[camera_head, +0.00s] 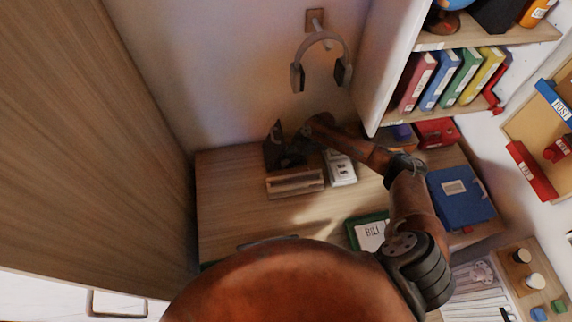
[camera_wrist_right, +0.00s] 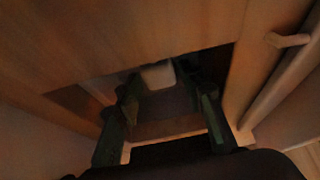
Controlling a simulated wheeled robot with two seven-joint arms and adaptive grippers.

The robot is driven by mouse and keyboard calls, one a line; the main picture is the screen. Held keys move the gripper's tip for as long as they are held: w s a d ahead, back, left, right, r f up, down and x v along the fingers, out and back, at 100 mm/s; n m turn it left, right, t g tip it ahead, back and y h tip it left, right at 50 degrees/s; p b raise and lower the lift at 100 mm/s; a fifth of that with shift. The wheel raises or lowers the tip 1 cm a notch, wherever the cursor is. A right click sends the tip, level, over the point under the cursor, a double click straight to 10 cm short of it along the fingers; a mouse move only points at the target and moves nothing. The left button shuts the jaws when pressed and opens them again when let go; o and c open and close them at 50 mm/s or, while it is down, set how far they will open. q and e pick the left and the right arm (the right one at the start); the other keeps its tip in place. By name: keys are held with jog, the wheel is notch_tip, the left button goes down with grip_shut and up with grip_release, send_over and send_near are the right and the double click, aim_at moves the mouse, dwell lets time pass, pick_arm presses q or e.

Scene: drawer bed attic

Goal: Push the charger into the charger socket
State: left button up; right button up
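The white strip with dark slots, which looks like the charger socket (camera_head: 343,170), lies on the desk beside my right forearm. My right gripper (camera_head: 278,152) is dark and hangs at the desk's back, left of the strip and behind a low wooden piece. In the right wrist view my right gripper (camera_wrist_right: 160,88) has its two fingers apart. A pale, blunt object (camera_wrist_right: 158,75) shows between or just beyond the fingertips; it may be the charger, but the view is dark. I see no contact between it and the fingers. My left gripper is out of view.
The low wooden piece (camera_head: 295,183) sits close in front of the gripper. Headphones (camera_head: 321,62) hang on the wall above. A blue binder (camera_head: 460,197) and a bill board (camera_head: 371,234) lie on the desk (camera_head: 230,215). Its left front is clear, beside a tall wooden panel (camera_head: 110,130).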

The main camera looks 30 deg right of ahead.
aim_at(288, 162)
jog(key=shift+c, duration=0.2)
jog(key=c, duration=0.8)
jog(key=shift+r, duration=0.15)
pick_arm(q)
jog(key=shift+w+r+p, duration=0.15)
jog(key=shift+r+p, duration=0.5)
pick_arm(e)
notch_tip(288, 162, up, 10)
